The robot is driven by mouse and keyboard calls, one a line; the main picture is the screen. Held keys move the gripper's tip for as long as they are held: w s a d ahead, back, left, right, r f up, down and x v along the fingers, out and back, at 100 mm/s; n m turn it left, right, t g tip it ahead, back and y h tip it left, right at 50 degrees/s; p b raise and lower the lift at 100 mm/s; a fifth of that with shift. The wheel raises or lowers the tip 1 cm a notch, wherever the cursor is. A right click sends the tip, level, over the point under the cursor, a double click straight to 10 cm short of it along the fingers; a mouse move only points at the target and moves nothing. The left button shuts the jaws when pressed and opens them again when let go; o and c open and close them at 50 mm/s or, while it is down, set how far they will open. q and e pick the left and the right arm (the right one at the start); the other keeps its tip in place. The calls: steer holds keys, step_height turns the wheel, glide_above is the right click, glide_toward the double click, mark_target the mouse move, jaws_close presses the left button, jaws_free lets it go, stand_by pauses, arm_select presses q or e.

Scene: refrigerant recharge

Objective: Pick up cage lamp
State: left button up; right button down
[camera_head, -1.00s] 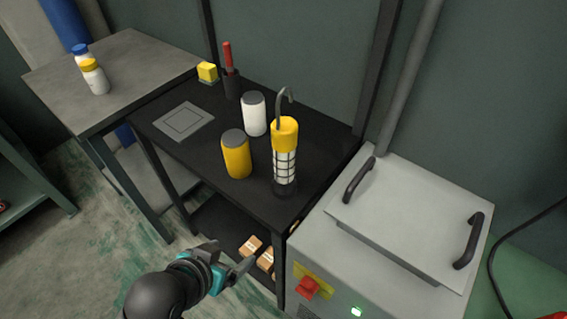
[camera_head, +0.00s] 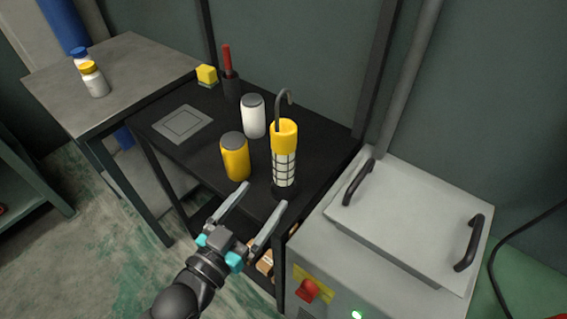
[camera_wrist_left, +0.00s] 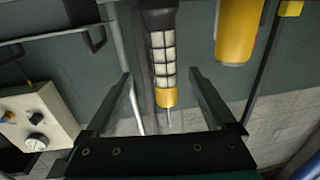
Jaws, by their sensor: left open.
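The cage lamp (camera_head: 285,160) stands upright on the black table, with a yellow top, a hook above it, a caged light section and a dark base. My left gripper (camera_head: 265,196) is open and empty in front of the lamp, at the table's front edge. In the left wrist view the lamp (camera_wrist_left: 163,60) appears upside down beyond and between the open fingers of my left gripper (camera_wrist_left: 160,85), apart from them. My right gripper is not in view.
A yellow canister (camera_head: 236,158) stands close left of the lamp, and a white canister (camera_head: 253,116) behind it. A grey machine (camera_head: 400,220) with black handles stands to the right. A grey table (camera_head: 130,75) with bottles is at the left.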

mark_target(280, 173)
arm_select(q)
steer(key=b+x, duration=0.1)
steer(key=x, duration=0.6)
steer(key=shift+w+d+f, duration=0.1)
steer(key=shift+w, duration=0.05)
steer(key=shift+w+d, duration=0.15)
steer(key=shift+w, duration=0.15)
steer(key=shift+w+d, duration=0.15)
steer(key=shift+w, duration=0.2)
steer(key=b+x, duration=0.1)
steer(key=x, duration=0.3)
steer(key=shift+w+b, duration=0.2)
steer(key=shift+b, duration=0.15)
steer(key=shift+w+r, duration=0.2)
steer(key=c, duration=1)
jaws_close()
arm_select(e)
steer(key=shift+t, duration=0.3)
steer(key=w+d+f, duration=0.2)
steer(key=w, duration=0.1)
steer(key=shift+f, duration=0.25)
